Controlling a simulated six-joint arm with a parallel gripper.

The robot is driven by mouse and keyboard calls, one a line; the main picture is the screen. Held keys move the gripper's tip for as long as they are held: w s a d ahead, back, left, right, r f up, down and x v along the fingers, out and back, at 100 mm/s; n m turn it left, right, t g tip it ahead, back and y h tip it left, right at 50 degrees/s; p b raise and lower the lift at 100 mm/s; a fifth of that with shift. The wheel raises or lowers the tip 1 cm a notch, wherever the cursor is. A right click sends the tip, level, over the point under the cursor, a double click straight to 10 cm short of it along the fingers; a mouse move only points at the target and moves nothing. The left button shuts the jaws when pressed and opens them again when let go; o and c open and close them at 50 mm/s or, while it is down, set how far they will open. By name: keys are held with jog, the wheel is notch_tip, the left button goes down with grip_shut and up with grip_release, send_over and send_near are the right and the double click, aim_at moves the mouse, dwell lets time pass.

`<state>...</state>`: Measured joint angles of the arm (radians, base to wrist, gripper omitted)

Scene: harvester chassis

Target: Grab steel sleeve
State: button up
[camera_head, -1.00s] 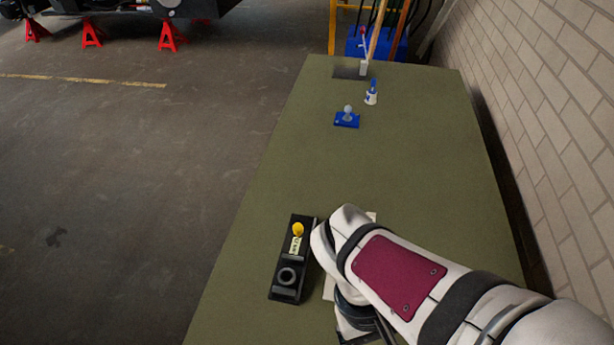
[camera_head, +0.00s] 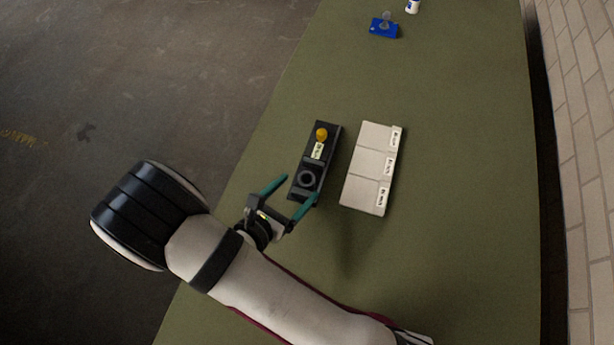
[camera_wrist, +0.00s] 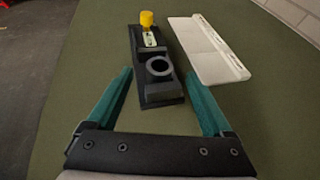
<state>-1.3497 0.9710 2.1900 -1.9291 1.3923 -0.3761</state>
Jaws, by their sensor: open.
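The dark grey ring-shaped sleeve (camera_head: 307,179) sits in the near part of a black holder (camera_head: 323,152) on the green table. In the wrist view the sleeve (camera_wrist: 159,67) shows its round opening, ahead of my gripper and between the lines of its fingers. My gripper (camera_head: 290,189) has two teal fingers spread apart, with nothing between the tips. In the wrist view my gripper (camera_wrist: 160,78) points at the holder (camera_wrist: 160,95), one finger toward each side of its near end. I cannot tell whether the fingers touch the holder.
A yellow knob (camera_head: 321,134) stands at the holder's far end beside a label. A pale labelled three-part tray (camera_head: 367,163) lies close to its right. A blue block (camera_head: 384,27) and a white bottle (camera_head: 412,6) stand farther back. A brick wall (camera_head: 582,130) runs along the right.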

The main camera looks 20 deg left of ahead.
aim_at(304, 182)
jog(key=x, duration=0.5)
jog(key=shift+w+f, duration=0.1)
jog(key=shift+f, duration=0.05)
grip_shut()
